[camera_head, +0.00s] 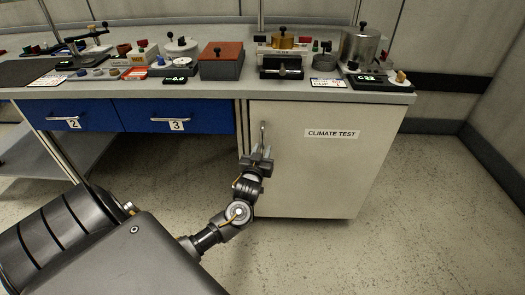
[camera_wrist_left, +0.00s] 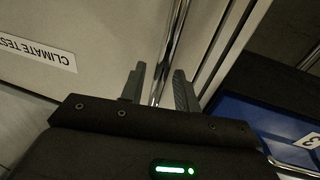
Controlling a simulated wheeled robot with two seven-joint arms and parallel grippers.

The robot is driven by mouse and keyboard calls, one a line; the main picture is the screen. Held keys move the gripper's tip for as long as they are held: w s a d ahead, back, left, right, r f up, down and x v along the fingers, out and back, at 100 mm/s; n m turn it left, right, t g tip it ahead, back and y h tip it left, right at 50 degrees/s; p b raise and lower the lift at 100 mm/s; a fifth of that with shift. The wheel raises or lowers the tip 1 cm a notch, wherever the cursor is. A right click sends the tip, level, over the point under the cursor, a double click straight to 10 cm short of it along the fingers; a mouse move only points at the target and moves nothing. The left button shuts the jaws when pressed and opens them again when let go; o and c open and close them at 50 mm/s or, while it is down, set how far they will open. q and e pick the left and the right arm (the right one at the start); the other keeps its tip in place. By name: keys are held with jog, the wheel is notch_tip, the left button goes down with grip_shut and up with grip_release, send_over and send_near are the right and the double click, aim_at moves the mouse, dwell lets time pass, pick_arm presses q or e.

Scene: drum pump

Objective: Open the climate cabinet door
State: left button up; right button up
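The climate cabinet door (camera_head: 315,170) is a pale panel labelled "CLIMATE TEST" under the right end of the bench, and it looks closed. Its vertical metal handle (camera_head: 263,130) is near the door's left edge. My left gripper (camera_head: 258,153) is at the lower part of the handle. In the left wrist view, the two fingers of my left gripper (camera_wrist_left: 159,88) are apart, with the handle (camera_wrist_left: 171,45) running between them and a gap visible on the sides. The handle's lower end is hidden behind the gripper body. My right gripper is in neither view.
Blue drawers 2 (camera_head: 72,118) and 3 (camera_head: 175,120) are left of the cabinet, both closed. The bench top (camera_head: 215,92) holds several devices, including a red-topped box (camera_head: 221,62) and a metal pot (camera_head: 360,47). The floor (camera_head: 420,215) right of the cabinet is clear.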

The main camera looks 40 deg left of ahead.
pick_arm(q)
jog(key=shift+w+a, duration=0.25)
jog(key=shift+w, duration=0.25)
grip_shut()
jog(key=shift+d, duration=0.1)
